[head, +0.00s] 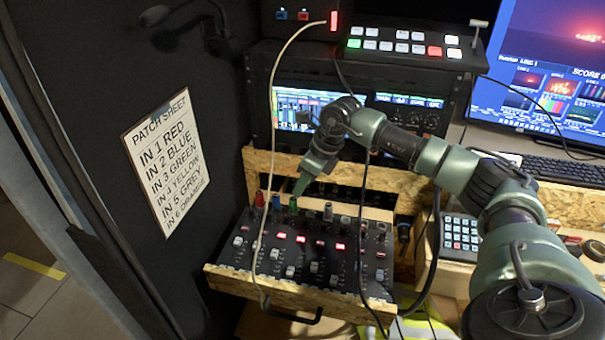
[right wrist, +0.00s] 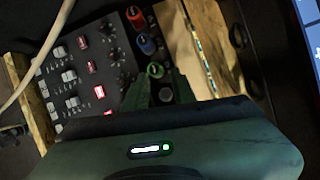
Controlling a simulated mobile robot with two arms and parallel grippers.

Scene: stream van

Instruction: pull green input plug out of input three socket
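The green input plug (head: 293,206) stands in the back row of the mixer (head: 300,250), between the blue plug (head: 276,202) and a grey plug (head: 328,211). It also shows in the right wrist view (right wrist: 155,70). My right gripper (head: 301,186) points down just above the green plug. In the right wrist view its two fingers (right wrist: 158,84) are apart, with the green plug's top between and just beyond the tips. I see no contact. The input three socket is hidden under the plug. My left gripper is not in view.
A red plug (head: 260,199) stands left of the blue one. A pale cable (head: 270,110) hangs over the mixer, and dark cables hang near my right arm. The patch sheet (head: 167,160) hangs on the left. A wooden rail (head: 340,175) runs behind the mixer.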

